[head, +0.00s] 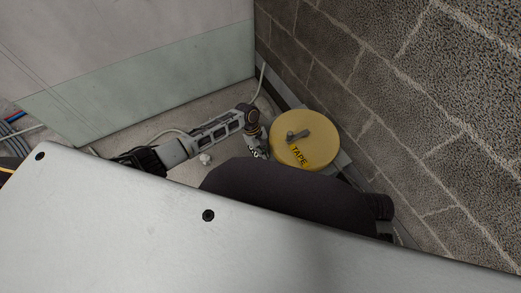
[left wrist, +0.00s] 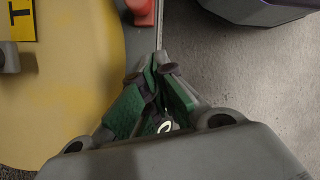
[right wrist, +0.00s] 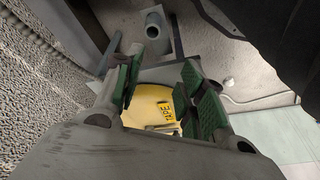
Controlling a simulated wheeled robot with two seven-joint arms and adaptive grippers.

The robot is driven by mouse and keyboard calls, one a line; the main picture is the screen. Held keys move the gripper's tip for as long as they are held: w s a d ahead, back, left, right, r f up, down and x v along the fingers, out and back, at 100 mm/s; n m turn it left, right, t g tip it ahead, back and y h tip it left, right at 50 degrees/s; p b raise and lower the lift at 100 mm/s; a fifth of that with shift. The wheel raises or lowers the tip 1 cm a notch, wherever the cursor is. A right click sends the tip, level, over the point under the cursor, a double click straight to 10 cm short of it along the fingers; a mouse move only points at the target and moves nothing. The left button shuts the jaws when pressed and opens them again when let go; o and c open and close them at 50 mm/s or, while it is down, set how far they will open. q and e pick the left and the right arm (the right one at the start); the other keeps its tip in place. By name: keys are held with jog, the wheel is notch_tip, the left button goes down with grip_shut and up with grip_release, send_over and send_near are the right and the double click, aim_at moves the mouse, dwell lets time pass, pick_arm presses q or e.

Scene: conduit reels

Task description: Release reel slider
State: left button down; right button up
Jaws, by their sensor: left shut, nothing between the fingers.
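The yellow reel (head: 304,153) lies by the block wall, with a grey crank on top and a TAPE label. It fills the left of the left wrist view (left wrist: 75,100). A red slider (left wrist: 141,12) sits at its edge beside a thin metal strip, partly cut off at the top. My left gripper (head: 259,149) is at the reel's left side. In the left wrist view its fingers (left wrist: 157,68) are together and empty, a little below the slider, not visibly touching it. My right gripper (right wrist: 160,83) is open and empty, with the reel (right wrist: 145,103) seen beyond its fingers.
The block wall (head: 380,90) rises close on the reel's right. A pale panel (head: 130,60) stands behind. Cables (head: 14,143) lie at far left. A grey pipe end (right wrist: 154,22) stands near the reel. My own body hides the front floor in the head view.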

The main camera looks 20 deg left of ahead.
aim_at(277, 167)
pick_arm(q)
jog(key=shift+s+d, duration=0.25)
jog(key=shift+d, duration=0.25)
jog(key=shift+s+d, duration=0.2)
jog(key=shift+d, duration=0.25)
jog(key=shift+s+d+r+b, duration=0.1)
jog(key=shift+s+d+b, duration=0.3)
jog(key=shift+d, duration=0.35)
pick_arm(e)
jog(key=shift+w+a+r, duration=0.1)
jog(key=shift+r, duration=0.85)
jog(key=shift+f, duration=0.1)
